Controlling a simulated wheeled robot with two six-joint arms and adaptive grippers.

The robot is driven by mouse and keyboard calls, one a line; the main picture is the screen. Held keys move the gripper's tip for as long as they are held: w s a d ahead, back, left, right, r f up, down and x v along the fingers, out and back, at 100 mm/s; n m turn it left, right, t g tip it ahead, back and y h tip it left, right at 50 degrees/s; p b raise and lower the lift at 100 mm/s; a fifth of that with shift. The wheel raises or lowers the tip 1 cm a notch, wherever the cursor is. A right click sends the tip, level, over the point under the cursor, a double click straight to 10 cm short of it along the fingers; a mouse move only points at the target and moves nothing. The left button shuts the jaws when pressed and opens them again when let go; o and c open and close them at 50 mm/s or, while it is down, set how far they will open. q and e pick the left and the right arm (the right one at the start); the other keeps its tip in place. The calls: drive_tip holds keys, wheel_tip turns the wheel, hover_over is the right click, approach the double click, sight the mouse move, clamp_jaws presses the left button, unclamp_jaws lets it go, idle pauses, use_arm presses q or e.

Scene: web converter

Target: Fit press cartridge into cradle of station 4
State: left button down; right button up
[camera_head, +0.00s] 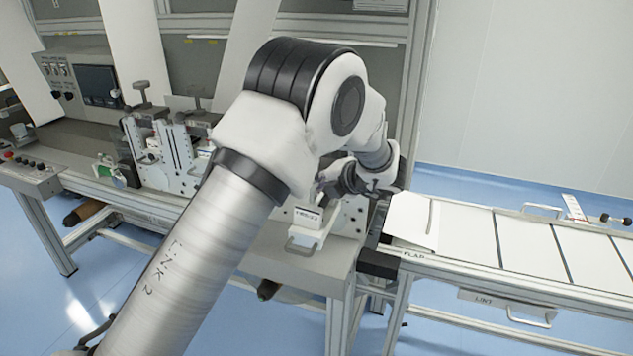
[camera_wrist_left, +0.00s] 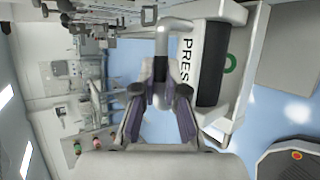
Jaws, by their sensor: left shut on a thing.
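In the left wrist view, my left gripper (camera_wrist_left: 160,82) is shut on the pale grey handle of the press cartridge (camera_wrist_left: 227,44). The cartridge is a white body with a black band, dark letters reading "PRES" and a green ring; it lies right of the fingers. In the head view, my left gripper (camera_head: 328,188) is small and partly hidden by my wrist. Just below it is a white block (camera_head: 308,219) with a lettered label; I cannot tell whether it is the cartridge or part of a station. The cradle of station 4 cannot be made out. My right gripper is not in view.
The converter's stations (camera_head: 165,150) stand along the bench at left, partly behind my arm. A railed conveyor marked FLAP (camera_head: 490,245) runs off to the right, with a LINT drawer (camera_head: 505,305) below. The blue floor in front is clear.

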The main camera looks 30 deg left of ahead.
use_arm(q)
drive_tip(key=shift+s+d+f, duration=0.2)
drive_tip(key=shift+s+f, duration=0.05)
drive_tip(key=shift+f, duration=0.45)
drive_tip(key=shift+d+f, duration=0.1)
drive_tip(key=shift+d, duration=0.1)
drive_tip(key=c, duration=1.7)
unclamp_jaws()
drive_tip(key=shift+f, duration=0.15)
drive_tip(key=o, duration=0.5)
drive_tip(key=shift+a+f, duration=0.1)
drive_tip(key=shift+a, duration=0.05)
drive_tip(key=shift+w+a+f, duration=0.15)
drive_tip(key=shift+a, duration=0.45)
drive_tip(key=shift+d+r, duration=0.3)
drive_tip(key=shift+r, duration=0.05)
drive_tip(key=p+v, duration=0.6)
drive_tip(key=v, duration=0.5)
drive_tip(key=shift+w+d+r+p, duration=0.15)
drive_tip(key=shift+d+r+p, duration=0.1)
drive_tip(key=shift+p, duration=0.15)
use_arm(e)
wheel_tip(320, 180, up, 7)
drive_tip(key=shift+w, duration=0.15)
